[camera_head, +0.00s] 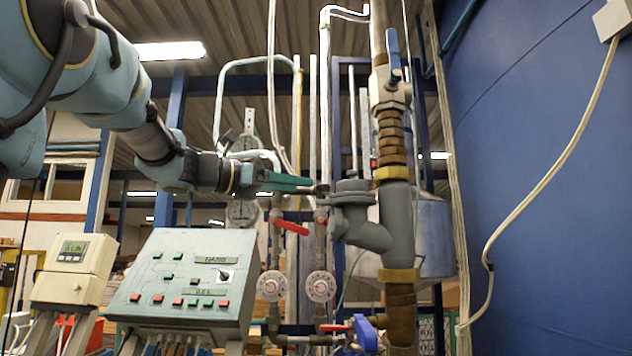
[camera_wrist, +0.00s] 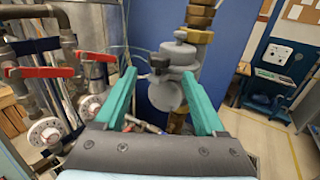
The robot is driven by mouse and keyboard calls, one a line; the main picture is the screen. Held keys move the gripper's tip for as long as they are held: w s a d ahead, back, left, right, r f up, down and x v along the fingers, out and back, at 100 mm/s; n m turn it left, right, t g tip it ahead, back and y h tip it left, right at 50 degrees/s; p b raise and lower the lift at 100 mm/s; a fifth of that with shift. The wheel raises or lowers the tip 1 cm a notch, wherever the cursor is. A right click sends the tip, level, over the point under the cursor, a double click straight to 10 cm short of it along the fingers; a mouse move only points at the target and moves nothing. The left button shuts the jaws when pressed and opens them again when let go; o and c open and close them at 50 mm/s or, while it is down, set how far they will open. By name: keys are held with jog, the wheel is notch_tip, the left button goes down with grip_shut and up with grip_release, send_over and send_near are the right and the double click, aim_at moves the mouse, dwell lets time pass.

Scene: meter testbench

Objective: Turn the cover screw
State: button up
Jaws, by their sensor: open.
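A grey Y-shaped pipe fitting (camera_head: 372,228) with a round cover (camera_head: 350,197) stands on the vertical pipe, right of centre in the head view. A small dark cover screw (camera_head: 322,188) juts from the cover's left side. In the wrist view the cover screw (camera_wrist: 160,64) shows dark in front of the grey fitting (camera_wrist: 179,52). My gripper (camera_head: 309,186) has green fingers and reaches the screw from the left. In the wrist view my gripper (camera_wrist: 159,76) is open, with the screw between its fingertips in the picture. I cannot tell whether the fingers touch it.
Red-handled valves (camera_head: 292,226) and round white dials (camera_head: 271,286) sit on pipes below my gripper. A control panel (camera_head: 185,285) stands lower left beside a meter box (camera_head: 75,268). A blue-handled valve (camera_head: 393,50) is above the fitting. A blue wall (camera_head: 540,150) closes the right side.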

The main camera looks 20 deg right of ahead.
aim_at(316, 187)
jog(key=shift+w+d+p, duration=0.2)
jog(key=shift+d+p, duration=0.15)
jog(key=shift+d, duration=1)
jog(key=shift+w+d+p, duration=0.2)
jog(key=shift+d+p, duration=0.15)
jog(key=shift+d, duration=0.95)
jog(key=shift+c, duration=0.4)
grip_shut()
